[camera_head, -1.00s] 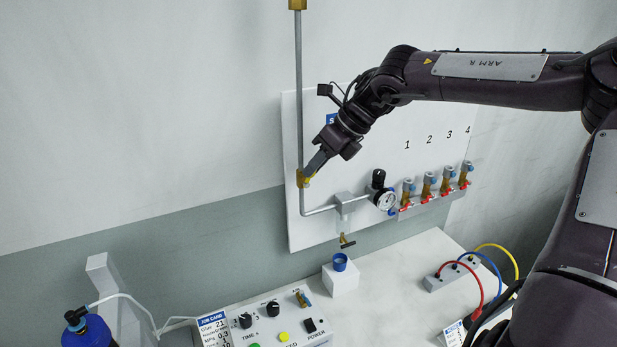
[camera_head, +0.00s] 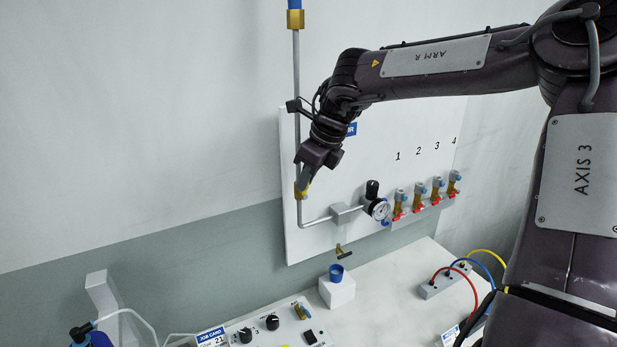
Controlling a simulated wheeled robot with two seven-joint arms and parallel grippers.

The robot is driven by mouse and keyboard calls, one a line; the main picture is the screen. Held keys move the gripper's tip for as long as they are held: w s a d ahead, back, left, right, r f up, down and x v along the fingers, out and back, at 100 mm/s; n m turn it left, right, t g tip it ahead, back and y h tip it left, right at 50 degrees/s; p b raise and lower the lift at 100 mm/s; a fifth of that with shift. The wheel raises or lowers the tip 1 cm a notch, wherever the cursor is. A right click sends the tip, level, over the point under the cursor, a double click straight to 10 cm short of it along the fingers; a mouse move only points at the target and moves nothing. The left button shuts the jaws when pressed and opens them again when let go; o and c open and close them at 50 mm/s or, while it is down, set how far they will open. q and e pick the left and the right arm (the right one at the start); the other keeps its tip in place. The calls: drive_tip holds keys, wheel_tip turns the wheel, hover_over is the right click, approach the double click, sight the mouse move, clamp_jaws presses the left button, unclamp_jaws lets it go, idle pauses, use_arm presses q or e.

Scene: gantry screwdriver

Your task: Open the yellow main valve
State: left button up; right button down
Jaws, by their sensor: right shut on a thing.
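The yellow main valve (camera_head: 301,190) sits low on the vertical grey pipe at the left edge of the white panel. My right gripper (camera_head: 303,184) reaches down to it from above and is shut on its yellow handle. The fingers hide much of the handle, so its exact angle is hard to tell. My left gripper is not in view.
A pressure gauge (camera_head: 380,209) with a black knob and several small valves with red handles (camera_head: 420,208) are to the right on the panel. Below are a white block with a blue cup (camera_head: 336,271), a control box (camera_head: 272,332) and a hose block (camera_head: 446,281).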

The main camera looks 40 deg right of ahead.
drive_tip(key=c, duration=1.7)
unclamp_jaws()
drive_tip(key=shift+s+a+f, duration=0.1)
drive_tip(key=shift+a+f, duration=0.15)
drive_tip(key=shift+a, duration=0.05)
drive_tip(key=shift+o, duration=0.9)
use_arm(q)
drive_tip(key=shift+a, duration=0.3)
use_arm(e)
drive_tip(key=shift+w+a+r, duration=0.1)
drive_tip(key=shift+w, duration=0.1)
